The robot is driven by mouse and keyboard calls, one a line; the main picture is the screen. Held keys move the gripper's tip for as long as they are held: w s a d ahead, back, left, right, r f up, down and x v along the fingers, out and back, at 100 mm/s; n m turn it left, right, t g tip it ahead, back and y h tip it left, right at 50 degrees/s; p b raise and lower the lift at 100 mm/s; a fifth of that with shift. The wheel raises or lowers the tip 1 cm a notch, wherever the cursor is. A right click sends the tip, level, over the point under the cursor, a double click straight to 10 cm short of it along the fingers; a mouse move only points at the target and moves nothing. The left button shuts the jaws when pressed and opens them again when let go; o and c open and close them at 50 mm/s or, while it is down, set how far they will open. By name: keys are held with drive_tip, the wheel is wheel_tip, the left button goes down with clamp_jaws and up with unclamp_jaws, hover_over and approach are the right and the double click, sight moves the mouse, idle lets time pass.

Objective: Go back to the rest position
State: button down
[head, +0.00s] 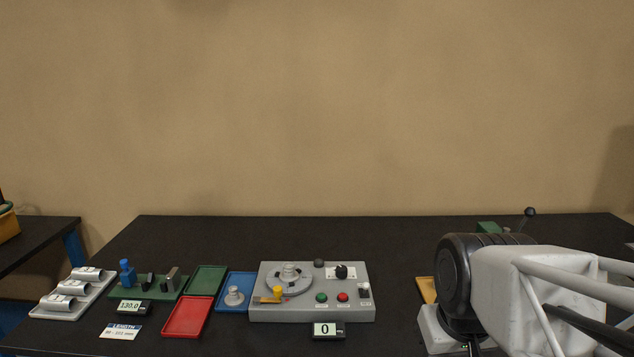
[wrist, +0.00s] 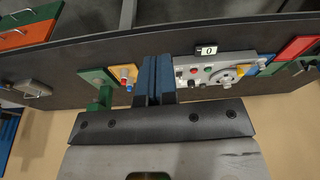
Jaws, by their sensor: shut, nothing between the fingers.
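My gripper (wrist: 156,62) shows in the wrist view with its two blue fingers side by side, shut and empty. The fingers point toward the dark worktable (wrist: 225,33) and touch no object that I can see. In the head view my arm fills the lower right, and the fingertips cannot be made out there.
The grey control box (head: 312,292) stands mid-table. Red (head: 187,316), green (head: 206,279) and blue (head: 222,300) trays, a green gauge fixture (head: 152,289) and a white tray of rolls (head: 75,312) lie left. A black-knobbed lever (head: 530,212) rises behind my arm.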

drive_tip(key=s, duration=0.1)
drive_tip(key=s+f+m, duration=0.1)
drive_tip(key=shift+s+d, duration=0.1)
drive_tip(key=shift+s, duration=0.3)
drive_tip(key=c, duration=1.8)
unclamp_jaws()
drive_tip(key=shift+c, duration=0.2)
